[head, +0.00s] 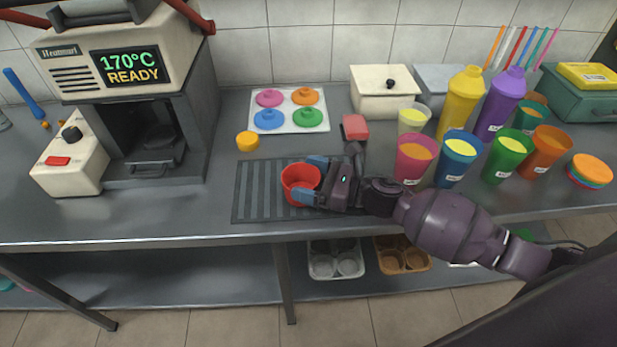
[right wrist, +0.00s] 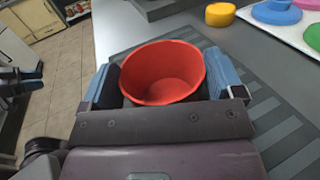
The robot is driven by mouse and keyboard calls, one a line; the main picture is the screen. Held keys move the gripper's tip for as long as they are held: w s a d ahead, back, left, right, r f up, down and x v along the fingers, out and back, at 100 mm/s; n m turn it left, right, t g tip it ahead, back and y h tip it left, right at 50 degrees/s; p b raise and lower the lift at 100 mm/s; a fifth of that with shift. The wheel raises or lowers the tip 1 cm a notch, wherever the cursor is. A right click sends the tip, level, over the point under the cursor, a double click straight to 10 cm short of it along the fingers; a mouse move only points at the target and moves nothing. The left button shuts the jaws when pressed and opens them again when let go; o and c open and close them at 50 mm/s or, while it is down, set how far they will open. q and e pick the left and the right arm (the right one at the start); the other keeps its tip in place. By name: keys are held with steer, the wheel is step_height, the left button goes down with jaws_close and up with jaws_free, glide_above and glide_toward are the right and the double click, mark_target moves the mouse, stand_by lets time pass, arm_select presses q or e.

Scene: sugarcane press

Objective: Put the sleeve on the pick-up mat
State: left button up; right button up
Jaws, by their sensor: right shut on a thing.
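The red sleeve (head: 297,173) is a short, round, cup-like piece, open at the top and upright. My right gripper (head: 310,180) is shut on it, with one blue finger on each side of its wall. In the right wrist view the sleeve (right wrist: 162,76) sits between the two blue fingers, its inside empty. It is over the dark striped pick-up mat (head: 256,197); I cannot tell whether its base touches the mat. A dark part with blue pads at the left of the right wrist view looks like my left gripper (right wrist: 20,80); its jaw state is unclear.
A yellow-orange lid (head: 247,141) lies behind the mat, near a white board (head: 289,98) with coloured lids. A red block (head: 355,127) and several filled cups (head: 416,152) stand to the right. Counter left of the mat is clear.

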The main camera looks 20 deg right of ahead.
steer(key=shift+f, duration=0.2)
steer(key=o, duration=0.6)
arm_select(q)
steer(key=shift+s+f, duration=0.25)
steer(key=shift+f, duration=0.05)
arm_select(e)
steer(key=shift+o, duration=0.3)
arm_select(q)
steer(key=shift+s, duration=0.1)
arm_select(e)
steer(key=shift+r, duration=0.1)
steer(key=shift+r, duration=0.15)
steer(key=shift+s+d, duration=0.15)
steer(key=shift+d, duration=0.1)
steer(key=v, duration=1)
steer(key=shift+s+d, duration=0.45)
steer(key=shift+d, duration=0.1)
arm_select(q)
steer(key=shift+w, duration=0.2)
